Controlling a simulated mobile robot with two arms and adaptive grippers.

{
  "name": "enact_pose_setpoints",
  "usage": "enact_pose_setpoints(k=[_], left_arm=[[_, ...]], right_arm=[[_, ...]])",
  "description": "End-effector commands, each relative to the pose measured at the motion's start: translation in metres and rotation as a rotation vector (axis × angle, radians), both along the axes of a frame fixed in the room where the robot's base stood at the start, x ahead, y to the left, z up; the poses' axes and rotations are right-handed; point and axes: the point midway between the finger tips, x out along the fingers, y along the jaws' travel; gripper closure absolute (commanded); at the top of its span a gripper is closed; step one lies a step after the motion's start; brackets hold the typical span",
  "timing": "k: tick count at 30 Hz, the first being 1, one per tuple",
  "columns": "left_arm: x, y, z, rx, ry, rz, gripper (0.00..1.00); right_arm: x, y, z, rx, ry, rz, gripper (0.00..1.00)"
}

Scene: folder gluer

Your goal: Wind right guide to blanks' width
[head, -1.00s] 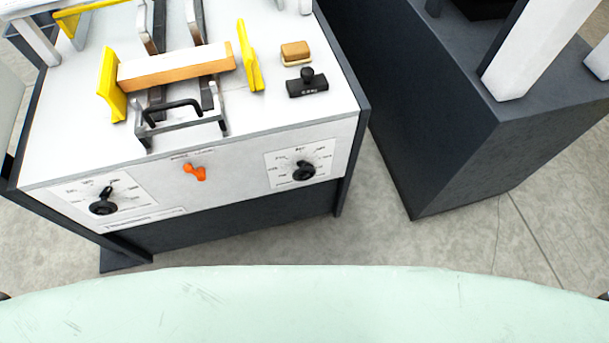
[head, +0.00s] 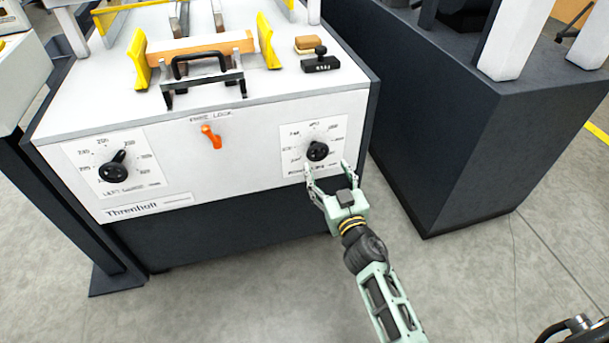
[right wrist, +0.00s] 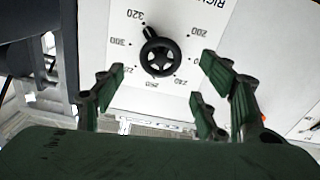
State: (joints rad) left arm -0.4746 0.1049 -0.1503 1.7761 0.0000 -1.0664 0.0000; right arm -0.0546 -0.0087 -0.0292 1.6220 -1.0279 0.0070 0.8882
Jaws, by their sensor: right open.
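The right guide's black handwheel (head: 317,151) sits on a white dial plate (head: 331,128) at the right of the machine's front panel. In the right wrist view the handwheel (right wrist: 160,56) shows a small knob, and the dial numbers run around it. My right gripper (head: 326,170) is open just below and in front of the handwheel, apart from it. In the wrist view its fingers (right wrist: 160,85) stand to either side, nothing between them. The yellow right guide (head: 268,41) stands right of the stack of blanks (head: 200,44), with a gap; the yellow left guide (head: 140,59) stands at the stack's left end.
A left handwheel (head: 113,173) and an orange lock lever (head: 211,137) are on the same panel. A black stamp (head: 320,61) and a tan block (head: 308,44) lie on the machine top. A dark cabinet (head: 450,150) stands close on the right.

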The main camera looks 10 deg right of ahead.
Motion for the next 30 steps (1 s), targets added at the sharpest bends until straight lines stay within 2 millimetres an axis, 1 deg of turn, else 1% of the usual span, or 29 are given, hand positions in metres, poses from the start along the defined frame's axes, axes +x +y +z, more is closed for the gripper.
enact_pose_setpoints(k=[4, 9, 12, 15, 19, 26, 30], left_arm=[[0.002, 0.000, 0.007, 0.000, -0.006, 0.001, 0.34], [0.006, 0.000, 0.019, -0.001, -0.013, 0.002, 0.34], [0.008, -0.001, 0.028, -0.001, -0.019, 0.003, 0.34], [0.009, -0.001, 0.035, -0.002, -0.022, 0.003, 0.34], [0.009, -0.001, 0.039, -0.002, -0.022, 0.004, 0.34], [0.009, -0.001, 0.040, -0.002, -0.022, 0.004, 0.34], [0.009, -0.001, 0.040, -0.002, -0.022, 0.004, 0.34]], right_arm=[[0.018, 0.000, 0.003, -0.002, -0.004, 0.000, 0.34], [0.047, 0.001, 0.002, -0.002, -0.003, -0.001, 0.34], [0.060, 0.002, 0.001, -0.002, -0.002, -0.001, 0.34], [0.070, 0.002, 0.001, -0.002, -0.001, 0.000, 0.34], [0.075, 0.003, 0.001, -0.001, 0.000, 0.000, 0.34], [0.075, 0.003, 0.001, -0.001, 0.001, 0.000, 0.34], [0.075, 0.003, 0.001, -0.001, 0.001, 0.000, 0.46]])
